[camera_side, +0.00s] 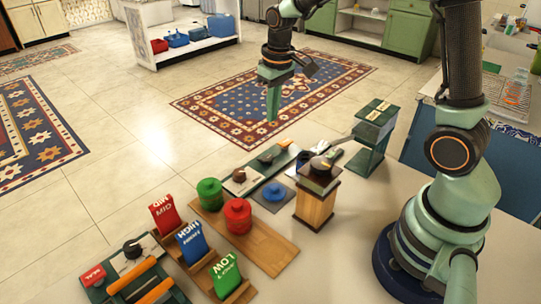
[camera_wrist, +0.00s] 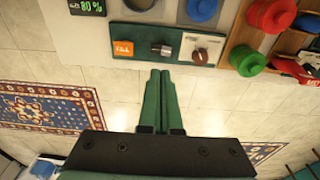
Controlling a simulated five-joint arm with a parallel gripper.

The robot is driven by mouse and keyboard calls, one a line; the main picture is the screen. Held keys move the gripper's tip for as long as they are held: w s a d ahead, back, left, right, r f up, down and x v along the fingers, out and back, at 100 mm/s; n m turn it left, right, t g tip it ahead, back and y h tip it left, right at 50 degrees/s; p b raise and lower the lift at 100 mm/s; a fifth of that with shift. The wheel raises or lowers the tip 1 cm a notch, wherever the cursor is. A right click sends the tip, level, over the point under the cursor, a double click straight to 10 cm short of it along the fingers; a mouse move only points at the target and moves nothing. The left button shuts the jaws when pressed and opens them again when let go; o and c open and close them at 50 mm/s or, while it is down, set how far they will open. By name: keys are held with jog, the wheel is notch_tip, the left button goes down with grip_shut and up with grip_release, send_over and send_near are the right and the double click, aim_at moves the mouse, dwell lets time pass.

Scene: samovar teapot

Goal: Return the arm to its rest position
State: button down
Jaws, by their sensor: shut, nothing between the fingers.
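My gripper (camera_side: 272,117) hangs fingers down in the side view, raised in front of the patterned rug and beyond the small panels on the worktop. In the wrist view my gripper (camera_wrist: 159,74) shows two dark green fingers pressed together, with nothing held. Its tips appear just below a green panel (camera_wrist: 137,56) with an orange button and two knobs. The fingers look apart from the panel, but their exact height is unclear.
A wooden post (camera_side: 315,209) with a dark top and a green stand (camera_side: 371,143) rise from the white worktop (camera_side: 345,255). A red canister (camera_side: 238,215), a green canister (camera_side: 209,194) and labelled MID, HIGH and LOW blocks (camera_side: 191,243) stand left. Air around my gripper looks clear.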

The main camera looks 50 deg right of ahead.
jog(key=s+a+r+t, duration=0.3)
jog(key=s+r, duration=0.6)
jog(key=s, duration=0.4)
jog(key=shift+r+t, duration=0.25)
jog(key=shift+t, duration=0.45)
